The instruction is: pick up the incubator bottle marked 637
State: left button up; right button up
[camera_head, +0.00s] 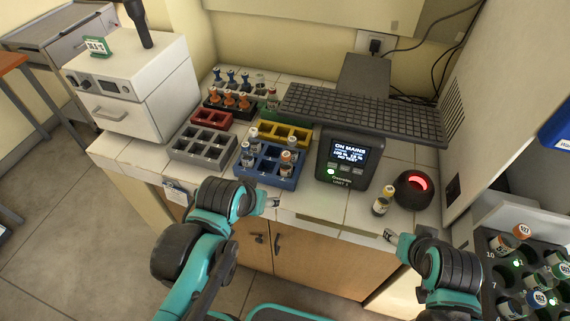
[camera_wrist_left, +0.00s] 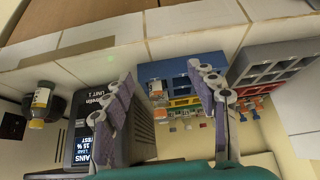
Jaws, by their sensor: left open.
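Several capped bottles stand in the dark incubator rack (camera_head: 490,268) at the lower right of the head view. An orange-capped bottle (camera_head: 523,231) and a blue-capped bottle (camera_head: 537,299) are among them. The cap numbers are too small to read surely, so I cannot tell which is 637. My left gripper (camera_head: 270,203) is at the counter's front edge, short of the blue rack. In the left wrist view it (camera_wrist_left: 160,75) is open and empty, with the blue rack beyond its fingers. My right gripper (camera_head: 390,238) is left of the incubator rack; its fingers are barely visible.
The blue rack (camera_head: 270,179) holds several bottles. Grey (camera_head: 188,155), red (camera_head: 222,121) and yellow (camera_head: 305,134) racks stand around it. A display unit (camera_head: 345,178), a single bottle (camera_head: 382,203) and a black round device with a red light (camera_head: 414,190) stand to the right.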

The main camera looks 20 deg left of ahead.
pick_arm(q)
jog(key=w+d+r+g+p, duration=0.1)
jog(key=w+r+g+p, duration=0.2)
jog(key=w+r+p, duration=0.45)
jog(key=n+g+p, duration=0.2)
send_over(286, 154)
jog(key=s, duration=0.1)
jog(key=shift+s+a+f, duration=0.1)
jog(key=shift+s+f, duration=0.1)
jog(key=shift+f, duration=0.4)
jog(key=shift+w+f, duration=0.2)
jog(key=shift+f, duration=0.3)
jog(key=f+b, duration=0.1)
jog(key=f, duration=0.1)
jog(key=f+b, duration=0.1)
jog(key=f, duration=0.2)
jog(key=w+f, duration=0.1)
jog(key=f, duration=0.1)
jog(key=shift+w+f+b, duration=0.1)
jog(key=shift+f+b, duration=0.05)
jog(key=shift+b, duration=0.25)
jog(key=shift+c, duration=0.3)
grip_shut()
